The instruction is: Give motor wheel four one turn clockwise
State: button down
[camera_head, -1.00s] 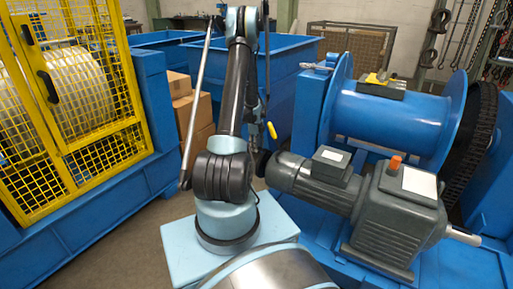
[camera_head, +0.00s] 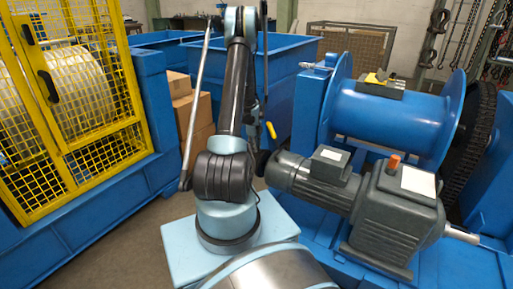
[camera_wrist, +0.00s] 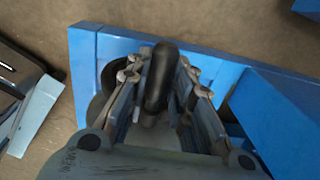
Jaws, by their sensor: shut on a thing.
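The grey motor (camera_head: 310,175) with its gearbox (camera_head: 395,220) stands on the blue frame at the right in the head view. A small dark wheel (camera_head: 262,163) shows at the motor's left end, partly hidden by my arm. In the wrist view my gripper (camera_wrist: 163,84) is shut on a black rounded handle (camera_wrist: 158,72), which stands up between the fingers. A dark round part (camera_wrist: 106,82), likely the wheel's rim, shows just left of the fingers. In the head view my gripper is mostly hidden behind my arm.
A blue drum (camera_head: 390,122) and a dark chain wheel (camera_head: 472,140) sit behind the gearbox. A yellow mesh cage (camera_head: 75,120) stands at the left. Cardboard boxes (camera_head: 190,110) and a blue bin (camera_head: 290,70) are behind my arm. Bare floor shows left of my base.

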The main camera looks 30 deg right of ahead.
jog(key=c, duration=1.4)
grip_release()
jog(key=shift+w+d, duration=0.1)
jog(key=shift+w, duration=0.05)
jog(key=shift+r, duration=0.1)
jog(key=r, duration=1.1)
jog(key=shift+a+r, duration=0.35)
jog(key=s+a+r+n+t, duration=0.1)
jog(key=s+a+r+n, duration=0.7)
jog(key=a, duration=0.4)
jog(key=s+a+r+n, duration=0.6)
jog(key=a+r+n, duration=0.1)
jog(key=a+r, duration=0.45)
jog(key=s+a+f+n, duration=0.1)
jog(key=s+a+n, duration=0.3)
jog(key=s, duration=0.3)
jog(key=s+a+f+n, duration=0.2)
jog(key=s+a+n, duration=0.2)
jog(key=s+n, duration=0.2)
jog(key=s+a+f+n+t, duration=0.1)
jog(key=s+a+n, duration=0.4)
jog(key=s, duration=0.5)
jog(key=shift+f+y, duration=0.3)
jog(key=shift+f, duration=0.4)
